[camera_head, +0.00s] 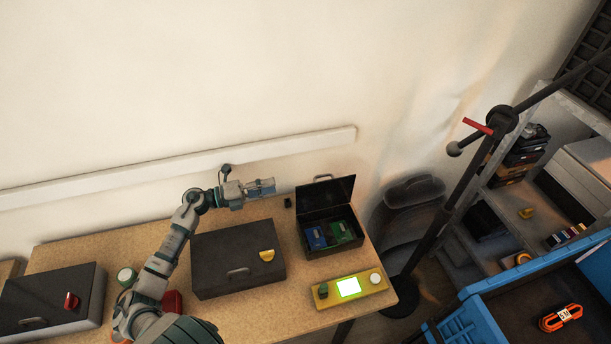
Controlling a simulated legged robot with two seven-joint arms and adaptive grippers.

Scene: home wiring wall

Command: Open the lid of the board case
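The board case (309,254) is a small dark case at the right end of the wooden table. Its lid (326,197) stands up and open at the back, and a blue board (315,236) and a green board (342,231) show inside. My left gripper (270,188) is to the left of the raised lid, above the table's back part, with a gap between them. It points right and looks empty; its fingers are too small to tell open from shut. My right gripper is not in view.
A closed dark case (225,248) with a yellow piece (267,255) lies under my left arm. Another closed case (55,295) with a red knob is at far left. A yellow device (368,284) with a lit screen sits in front. A dark pole stand (432,240) is right.

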